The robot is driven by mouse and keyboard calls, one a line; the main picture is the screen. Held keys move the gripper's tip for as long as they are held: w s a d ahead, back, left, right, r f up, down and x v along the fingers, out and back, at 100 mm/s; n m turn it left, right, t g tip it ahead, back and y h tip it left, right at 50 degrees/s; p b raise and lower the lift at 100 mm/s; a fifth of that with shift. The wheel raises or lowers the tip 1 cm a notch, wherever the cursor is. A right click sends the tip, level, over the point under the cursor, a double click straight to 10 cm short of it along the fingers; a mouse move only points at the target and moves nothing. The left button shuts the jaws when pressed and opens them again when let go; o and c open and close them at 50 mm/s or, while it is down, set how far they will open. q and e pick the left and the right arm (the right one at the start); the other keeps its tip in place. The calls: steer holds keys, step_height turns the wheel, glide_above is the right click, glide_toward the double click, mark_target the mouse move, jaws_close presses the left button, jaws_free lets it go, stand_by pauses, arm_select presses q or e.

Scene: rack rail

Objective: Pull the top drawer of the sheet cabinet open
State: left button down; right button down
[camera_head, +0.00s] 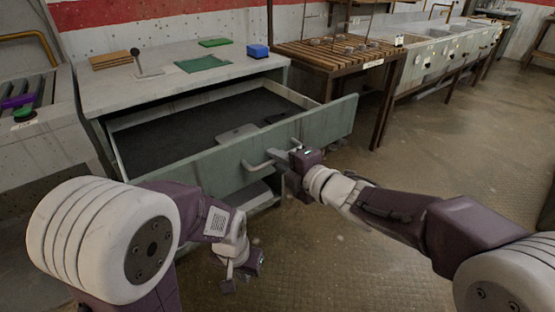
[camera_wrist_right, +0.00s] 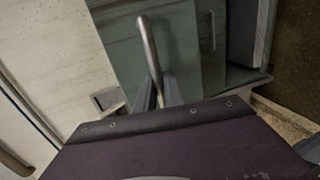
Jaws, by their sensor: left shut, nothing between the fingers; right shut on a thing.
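The sheet cabinet (camera_head: 140,93) stands ahead with a pale worktop. Its top drawer (camera_head: 330,123) is pulled well out, and its dark inside shows from above. The drawer's bar handle (camera_head: 255,165) sits on the middle of the greenish front; it also shows in the right wrist view (camera_wrist_right: 148,45). My right gripper (camera_head: 282,161) is at the handle and shut on it; its fingers also show around the bar in the wrist view (camera_wrist_right: 158,96). My left gripper (camera_head: 240,277) is shut and empty, low in front of the cabinet and apart from it.
A grey flat item (camera_head: 237,134) lies in the drawer. On the worktop are a brown stack (camera_head: 111,61), a small lever stand (camera_head: 147,68), green sheets (camera_head: 204,63) and a blue box (camera_head: 257,51). A slatted wooden table (camera_head: 325,57) stands right. The floor in front is clear.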

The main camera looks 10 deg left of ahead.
stand_by(0.3)
steer(key=c, duration=1.5)
jaws_free()
steer(key=shift+s+d+r, duration=0.15)
steer(key=shift+s+d, duration=0.05)
steer(key=shift+d, duration=0.05)
steer(key=p+v, duration=0.3)
steer(key=v, duration=0.5)
steer(key=shift+s+d, duration=0.15)
steer(key=shift+d, duration=0.05)
